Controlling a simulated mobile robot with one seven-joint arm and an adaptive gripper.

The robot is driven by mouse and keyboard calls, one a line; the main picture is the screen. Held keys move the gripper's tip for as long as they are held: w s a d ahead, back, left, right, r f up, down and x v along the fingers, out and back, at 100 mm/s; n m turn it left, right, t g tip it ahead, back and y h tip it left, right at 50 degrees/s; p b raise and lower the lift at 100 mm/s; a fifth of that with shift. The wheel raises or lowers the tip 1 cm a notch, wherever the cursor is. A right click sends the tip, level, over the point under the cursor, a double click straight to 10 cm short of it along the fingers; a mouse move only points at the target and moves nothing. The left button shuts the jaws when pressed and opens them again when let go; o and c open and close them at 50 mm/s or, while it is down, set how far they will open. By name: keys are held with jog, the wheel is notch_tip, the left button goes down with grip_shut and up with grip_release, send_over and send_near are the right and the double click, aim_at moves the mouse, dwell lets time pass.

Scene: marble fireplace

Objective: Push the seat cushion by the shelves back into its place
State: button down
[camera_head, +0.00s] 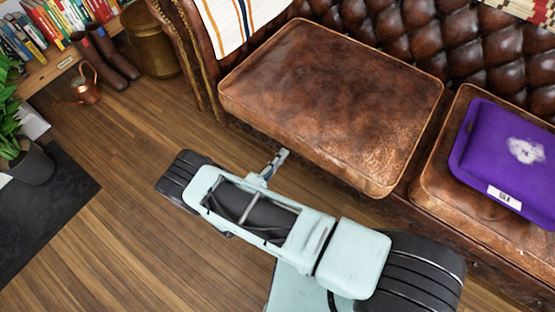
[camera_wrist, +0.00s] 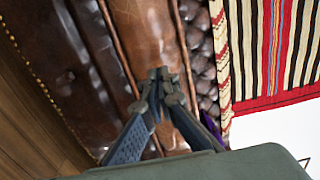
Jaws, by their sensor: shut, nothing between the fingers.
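The brown leather seat cushion (camera_head: 330,100) by the shelves lies on the sofa. It sits askew, and its near right corner sticks out past the front line of the neighbouring seat cushion. My gripper (camera_head: 284,153) is shut and empty, in front of the cushion's front side and low beside the sofa front. In the wrist view my gripper (camera_wrist: 160,76) points at a brown leather panel that looks like the cushion (camera_wrist: 145,35). I cannot tell whether the fingertips touch it.
The neighbouring seat cushion (camera_head: 432,180) carries a purple pillow (camera_head: 505,160). A striped blanket (camera_head: 240,22) hangs at the sofa's left end; striped cloth (camera_wrist: 272,50) shows in the wrist view. Boots (camera_head: 105,55), a copper watering can (camera_head: 84,86) and a plant pot (camera_head: 32,163) stand left. Wood floor (camera_head: 110,230) is clear.

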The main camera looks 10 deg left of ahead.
aim_at(291, 143)
jog(key=shift+w+d, duration=0.2)
jog(key=shift+w, duration=0.25)
jog(key=shift+w, duration=0.1)
jog(key=shift+x, duration=1.35)
jog(key=shift+b+v, duration=0.5)
jog(key=shift+v, duration=1.3)
jog(key=b+v, duration=0.2)
jog(key=v, duration=1.2)
jog(key=shift+b, duration=0.35)
